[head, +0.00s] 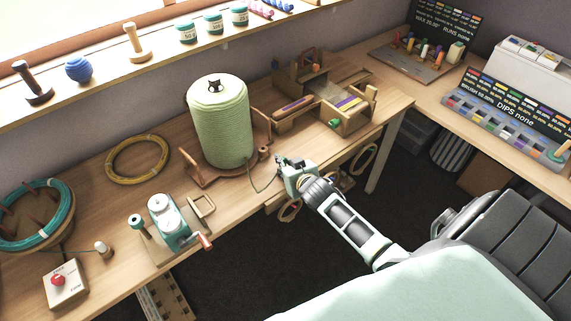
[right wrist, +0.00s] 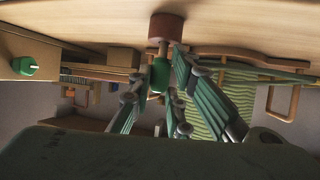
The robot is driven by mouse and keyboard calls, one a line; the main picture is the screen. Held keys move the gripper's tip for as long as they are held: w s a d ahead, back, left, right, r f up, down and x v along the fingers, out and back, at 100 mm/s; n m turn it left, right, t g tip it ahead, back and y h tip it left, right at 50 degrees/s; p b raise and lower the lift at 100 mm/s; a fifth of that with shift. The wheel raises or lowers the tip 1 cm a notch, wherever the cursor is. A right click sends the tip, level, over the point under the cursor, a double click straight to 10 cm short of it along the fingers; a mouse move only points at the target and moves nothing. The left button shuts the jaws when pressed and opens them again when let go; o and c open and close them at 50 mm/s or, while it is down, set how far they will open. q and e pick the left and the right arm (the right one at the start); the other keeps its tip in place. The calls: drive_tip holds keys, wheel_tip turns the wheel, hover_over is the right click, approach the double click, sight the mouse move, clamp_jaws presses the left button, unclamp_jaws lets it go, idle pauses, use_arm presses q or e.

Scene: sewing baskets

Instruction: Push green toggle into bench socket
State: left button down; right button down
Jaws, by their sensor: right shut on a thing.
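The green toggle (right wrist: 160,76) is between the fingers of my right gripper (right wrist: 158,92) in the right wrist view. My right gripper is shut on it. A pale pin runs from the toggle to a brown cylinder (right wrist: 166,27) at the bench top, which looks like the socket. I cannot tell how deep the pin sits. In the head view my right gripper (head: 283,163) is at the bench's front edge, beside the cone of green yarn, and hides the toggle. The brown cylinder (head: 263,152) shows just left of it. My left gripper is not in view.
The large green yarn cone (head: 220,125) stands on a wooden holder close by, with a cord hanging near my gripper. A wooden box loom (head: 345,108) with a green knob (head: 334,123) is to the right. A teal crank device (head: 168,222) stands left on the bench (head: 110,195).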

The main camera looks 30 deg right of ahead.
drive_tip(key=shift+s+f, duration=0.1)
drive_tip(key=shift+f, duration=0.35)
drive_tip(key=shift+r, duration=0.1)
drive_tip(key=shift+r+p, duration=0.3)
drive_tip(key=shift+p, duration=0.05)
drive_tip(key=shift+r, duration=0.15)
drive_tip(key=shift+r, duration=0.15)
drive_tip(key=shift+n+y+p, duration=0.3)
drive_tip(key=shift+y+p, duration=0.1)
drive_tip(key=shift+p, duration=0.2)
idle(0.5)
drive_tip(key=shift+f+b, duration=0.55)
drive_tip(key=shift+f, duration=0.1)
idle(0.3)
